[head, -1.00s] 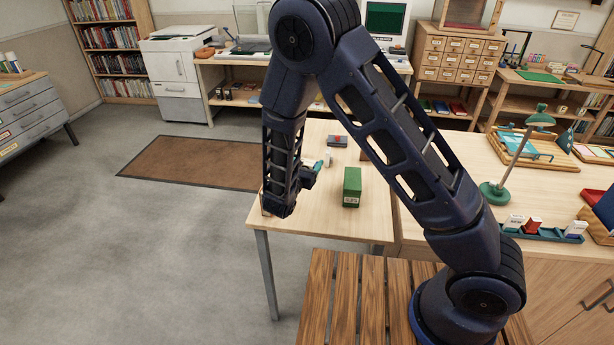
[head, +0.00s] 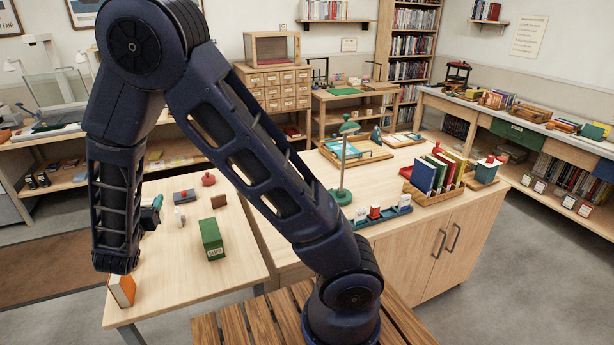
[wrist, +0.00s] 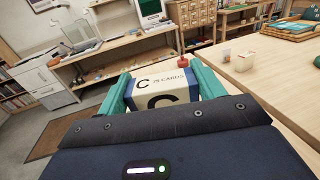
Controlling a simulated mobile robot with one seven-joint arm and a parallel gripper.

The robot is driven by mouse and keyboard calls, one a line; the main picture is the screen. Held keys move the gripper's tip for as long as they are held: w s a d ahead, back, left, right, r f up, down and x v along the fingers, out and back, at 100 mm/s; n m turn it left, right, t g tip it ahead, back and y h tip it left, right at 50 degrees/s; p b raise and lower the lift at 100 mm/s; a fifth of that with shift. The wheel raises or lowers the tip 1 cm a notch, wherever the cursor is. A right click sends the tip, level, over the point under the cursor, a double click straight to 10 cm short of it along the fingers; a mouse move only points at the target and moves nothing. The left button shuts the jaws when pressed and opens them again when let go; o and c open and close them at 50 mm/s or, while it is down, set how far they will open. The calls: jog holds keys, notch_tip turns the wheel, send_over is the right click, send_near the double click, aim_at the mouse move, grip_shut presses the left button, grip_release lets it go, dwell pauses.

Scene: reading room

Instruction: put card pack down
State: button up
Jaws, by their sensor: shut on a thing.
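The card pack (wrist: 162,86), a cream box with blue sides and lettering reading "C 78 CARDS", is between the teal fingers of my gripper (wrist: 158,72) in the wrist view. The fingers are shut on its two sides. In the head view my gripper (head: 151,214) shows only as a bit of teal beside my forearm, over the left part of the pale wooden table (head: 185,285).
A green box (head: 211,238) stands right of my gripper. An orange book (head: 122,290) stands at the table's near left edge. A dark grey item (head: 184,196), a red item (head: 208,179) and a brown block (head: 218,201) lie further back. The table's near middle is clear.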

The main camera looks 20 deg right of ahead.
jog(key=w+d+f+m+g+h, duration=0.1)
jog(key=w+d+m+g+h, duration=0.2)
jog(key=w+d, duration=0.75)
jog(key=w+d+f+m+g+h, duration=0.15)
jog(key=w+d+h, duration=0.25)
jog(key=w+d, duration=0.7)
jog(key=w+d+r+m+g+h, duration=0.1)
jog(key=d+m+g+h, duration=0.2)
jog(key=d, duration=1.5)
jog(key=w+d+r+m+g+h, duration=0.1)
jog(key=d+m+g+h, duration=0.15)
jog(key=d, duration=1.45)
jog(key=shift+m, duration=0.4)
notch_tip(320, 180, down, 19)
jog(key=shift+s+f, duration=0.1)
jog(key=shift+f, duration=0.1)
jog(key=o, duration=1)
